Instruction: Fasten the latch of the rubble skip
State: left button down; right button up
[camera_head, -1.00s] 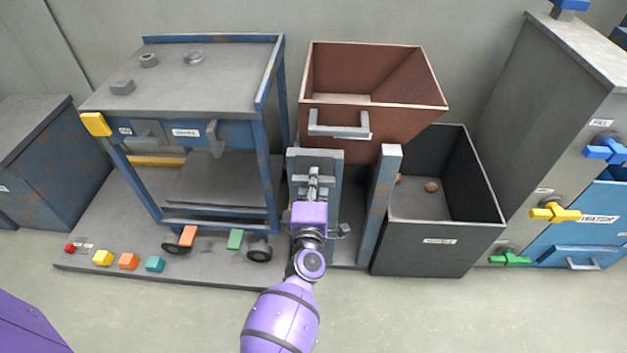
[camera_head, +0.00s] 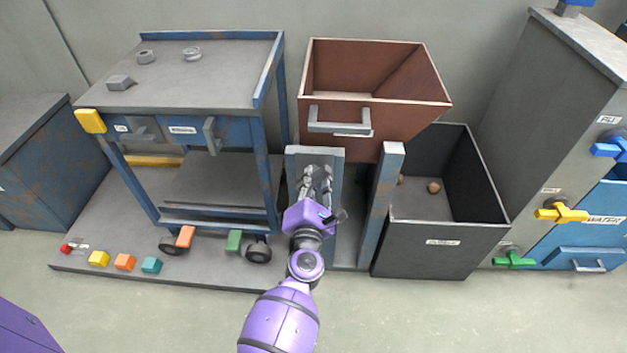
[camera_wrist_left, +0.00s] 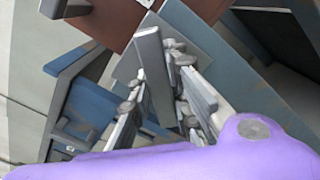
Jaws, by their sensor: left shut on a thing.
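The brown skip (camera_head: 392,128), with a grey front handle (camera_head: 340,128), sits high between two uprights. Below its left side is a grey latch plate on a blue-edged post (camera_head: 330,160). My left gripper (camera_head: 316,180) is in front of this plate. In the left wrist view, a flat grey latch bar (camera_wrist_left: 154,72) stands between the fingers of my left gripper (camera_wrist_left: 160,85), which is shut on it. The fingers hide much of the latch in the head view, so I cannot tell whether it is fastened. My right gripper is not in view.
A dark open bin (camera_head: 440,258) holding brown lumps stands right of the post. A blue workbench (camera_head: 215,70) stands left. Coloured blocks, including a teal one (camera_head: 151,265), lie along the platform's front. A cabinet with coloured valves (camera_head: 562,213) stands far right. Front floor is clear.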

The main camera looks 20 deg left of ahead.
pick_arm(q)
jog(key=n+b, duration=0.1)
jog(key=n, duration=0.3)
jog(key=shift+f+n, duration=0.15)
jog(key=shift+n, duration=0.15)
jog(key=shift+n+b, duration=0.65)
jog(key=shift+n, duration=1.15)
jog(key=c, duration=1.6)
grip_release()
jog(key=shift+c, duration=0.2)
jog(key=v, duration=1.2)
jog(key=shift+r, duration=0.2)
